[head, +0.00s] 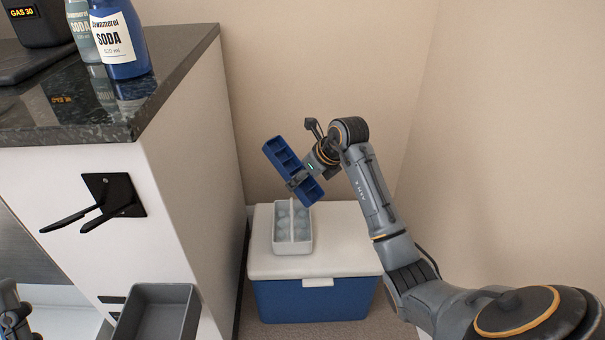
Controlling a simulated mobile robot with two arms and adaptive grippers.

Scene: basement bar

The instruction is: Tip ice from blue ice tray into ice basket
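The blue ice tray (277,158) is held in the air, steeply tilted, with its open compartments turned toward me. The compartments I can see look empty. My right gripper (297,181) is shut on the tray's long edge near its lower half. The ice basket (277,246) is a small white container with a central handle, standing on the cooler lid just below the tray's lower end. It holds several pale rounded ice pieces on both sides of the handle. My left gripper (14,318) shows only in part at the lower left edge, away from both; its fingers are unclear.
A blue cooler (312,299) with a white lid (345,254) stands against the wall. A dark countertop (175,72) carries soda bottles (119,38). A black wall bracket (113,196) and an open grey bin (157,310) are at left. The lid's right side is clear.

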